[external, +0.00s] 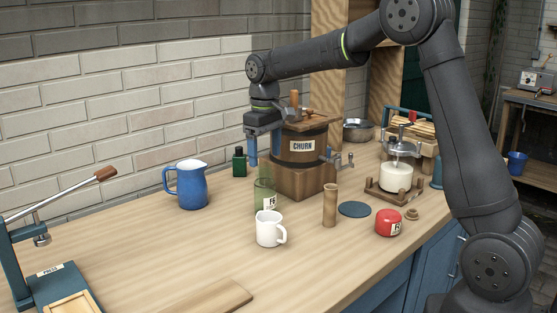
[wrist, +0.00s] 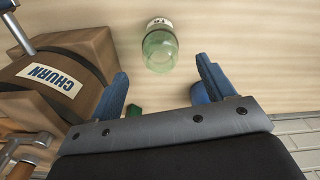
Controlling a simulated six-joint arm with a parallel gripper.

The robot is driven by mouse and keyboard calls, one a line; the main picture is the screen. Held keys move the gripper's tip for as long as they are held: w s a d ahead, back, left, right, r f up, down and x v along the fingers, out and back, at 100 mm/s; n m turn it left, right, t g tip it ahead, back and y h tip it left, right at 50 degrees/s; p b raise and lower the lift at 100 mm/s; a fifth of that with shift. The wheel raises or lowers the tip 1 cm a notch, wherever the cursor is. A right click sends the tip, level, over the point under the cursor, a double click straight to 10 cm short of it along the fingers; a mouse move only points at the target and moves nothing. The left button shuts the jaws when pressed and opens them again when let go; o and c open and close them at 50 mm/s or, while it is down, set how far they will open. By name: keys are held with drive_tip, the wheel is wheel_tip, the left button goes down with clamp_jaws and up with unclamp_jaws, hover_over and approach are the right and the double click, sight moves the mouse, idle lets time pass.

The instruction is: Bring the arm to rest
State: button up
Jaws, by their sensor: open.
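My gripper (external: 262,156) is open and empty, beside the wooden churn and above the clear green glass jar (external: 264,193). In the wrist view its two blue fingers (wrist: 161,72) are spread apart, with the jar (wrist: 160,50) showing beyond the gap between them. The jar stands on the bench, partly behind a white mug in the external view. My arm reaches over the bench from the right, bent high at the elbow.
The churn (external: 303,148) stands close beside my gripper. A white mug (external: 269,229), blue pitcher (external: 190,186), dark green bottle (external: 239,163), wooden cylinder (external: 330,206) and red tin (external: 388,223) stand around. A lever press (external: 50,285) is at left. The front middle bench is mostly clear.

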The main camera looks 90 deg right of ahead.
sight(265, 179)
wheel_tip(265, 179, up, 4)
drive_tip(key=shift+f, duration=0.1)
wheel_tip(265, 179, down, 12)
drive_tip(key=shift+r, duration=0.1)
wheel_tip(265, 179, up, 11)
drive_tip(key=shift+f, duration=0.15)
drive_tip(key=s+a+m, duration=0.1)
drive_tip(key=s+a, duration=0.4)
drive_tip(key=s, duration=0.4)
drive_tip(key=s+a, duration=0.4)
drive_tip(key=s, duration=0.6)
drive_tip(key=s+a+m, duration=0.1)
drive_tip(key=s+a, duration=0.4)
drive_tip(key=s, duration=0.4)
drive_tip(key=w+a+f, duration=0.2)
drive_tip(key=w+f, duration=0.2)
drive_tip(key=w, duration=0.3)
drive_tip(key=shift+w+f, duration=0.2)
drive_tip(key=shift+d, duration=0.1)
drive_tip(key=s+d+r, duration=0.2)
drive_tip(key=s+r, duration=0.3)
drive_tip(key=s, duration=0.3)
drive_tip(key=w+d+r, duration=0.1)
drive_tip(key=w+d, duration=0.4)
drive_tip(key=w, duration=0.2)
drive_tip(key=shift+d+n, duration=0.25)
drive_tip(key=shift+n, duration=0.05)
